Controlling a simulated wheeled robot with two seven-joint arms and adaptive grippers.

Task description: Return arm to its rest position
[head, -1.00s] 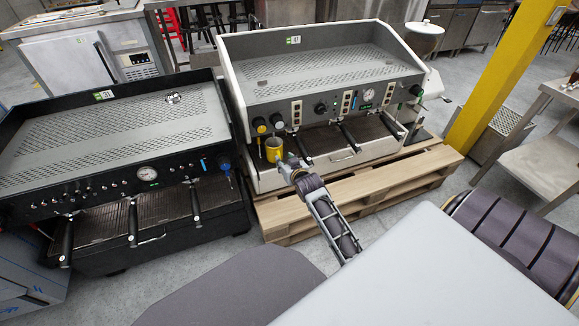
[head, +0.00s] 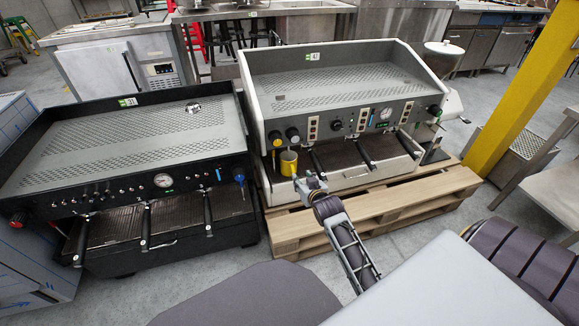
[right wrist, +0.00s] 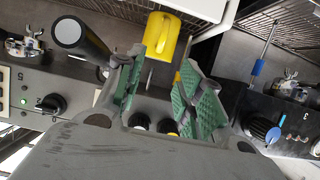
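My right gripper (head: 310,184) is just in front of the pale espresso machine (head: 330,90), low and to the right of a yellow mug (head: 288,163). In the right wrist view, its two green-padded fingers (right wrist: 168,85) are apart with nothing held between them. The mug also shows in the right wrist view (right wrist: 172,32), upside down in the picture, beyond the fingertips. It stands at the left end of the machine's drip tray. My left gripper is not in view.
A black espresso machine (head: 130,150) stands on the left. The pale machine rests on a wooden pallet (head: 400,211). Portafilter handles stick out near my right gripper. A yellow post (head: 515,100) and a steel table (head: 548,190) are on the right. Grey floor is open between.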

